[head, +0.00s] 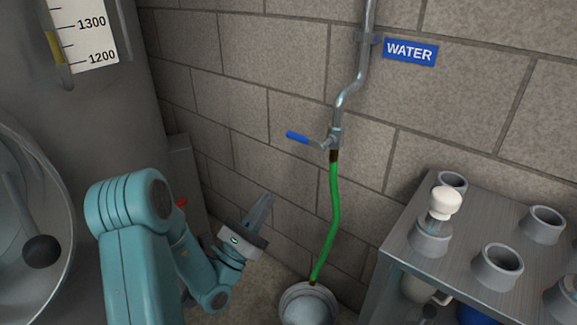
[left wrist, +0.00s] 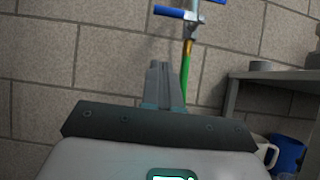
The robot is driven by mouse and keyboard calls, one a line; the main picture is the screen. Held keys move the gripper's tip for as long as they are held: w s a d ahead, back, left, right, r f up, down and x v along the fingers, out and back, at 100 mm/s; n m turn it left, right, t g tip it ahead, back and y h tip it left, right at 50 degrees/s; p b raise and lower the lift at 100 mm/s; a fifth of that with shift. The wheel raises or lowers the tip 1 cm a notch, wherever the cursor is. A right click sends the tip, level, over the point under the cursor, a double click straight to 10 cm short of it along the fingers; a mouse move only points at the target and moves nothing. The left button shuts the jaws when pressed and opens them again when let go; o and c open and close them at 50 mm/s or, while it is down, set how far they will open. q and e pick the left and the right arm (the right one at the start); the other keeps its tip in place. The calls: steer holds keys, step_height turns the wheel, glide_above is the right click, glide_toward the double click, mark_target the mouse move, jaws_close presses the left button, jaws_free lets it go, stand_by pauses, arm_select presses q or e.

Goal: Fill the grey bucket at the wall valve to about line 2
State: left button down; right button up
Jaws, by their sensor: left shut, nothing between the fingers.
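The wall valve (head: 333,138) sits on a grey pipe, with its blue lever (head: 297,137) pointing left, across the pipe. It also shows at the top of the left wrist view (left wrist: 193,22). A green hose (head: 334,200) hangs from the valve down to the grey bucket (head: 284,305), its lower end at the bucket's far rim. The bucket is cut off by the bottom edge; I cannot make out its lines or a water level. My left gripper (head: 262,205) is shut and empty, below and left of the valve, apart from lever and hose. My right gripper is not in view.
A blue WATER sign (head: 410,51) is on the wall. A metal bench (head: 395,235) at right bears several grey cups, one with a white-knobbed stopper (head: 445,201). A pale jug (head: 420,290) and a blue container (head: 478,315) are beneath. A large tank (head: 100,110) stands left.

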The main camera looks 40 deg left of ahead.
mark_target(291, 137)
arm_select(q)
steer(key=w+r, duration=0.8)
steer(key=r, duration=0.1)
steer(key=shift+w+a+r, duration=0.15)
steer(key=shift+w+a, duration=0.1)
steer(key=shift+a, duration=0.2)
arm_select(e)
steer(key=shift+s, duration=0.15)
